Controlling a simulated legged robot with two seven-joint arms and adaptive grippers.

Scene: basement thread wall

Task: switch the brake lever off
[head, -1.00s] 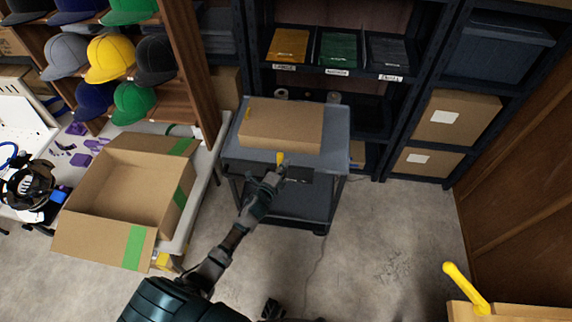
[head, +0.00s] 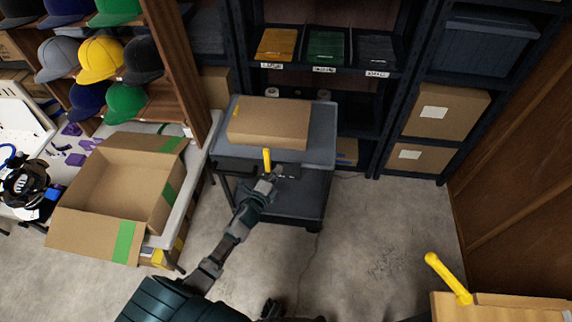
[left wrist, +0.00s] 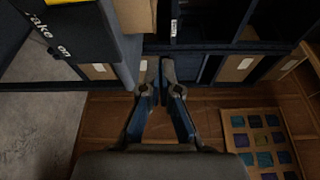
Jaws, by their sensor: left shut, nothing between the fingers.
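A yellow lever (head: 267,160) stands nearly upright at the front edge of a grey cart (head: 319,146), which I take as the brake lever. My left gripper (head: 273,178) is shut and empty, just below and right of the lever in the head view. I cannot tell whether they touch. In the left wrist view the fingers of my left gripper (left wrist: 159,70) point ahead with nothing between them. A dark panel (left wrist: 40,35) there bears white letters reading "rake on", partly cut off. My right gripper is not in view.
A cardboard box (head: 268,123) lies on the cart. An open cardboard box (head: 115,190) is at left, near the cap shelves. Dark shelving (head: 375,110) stands behind the cart. Floor right of the cart is clear.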

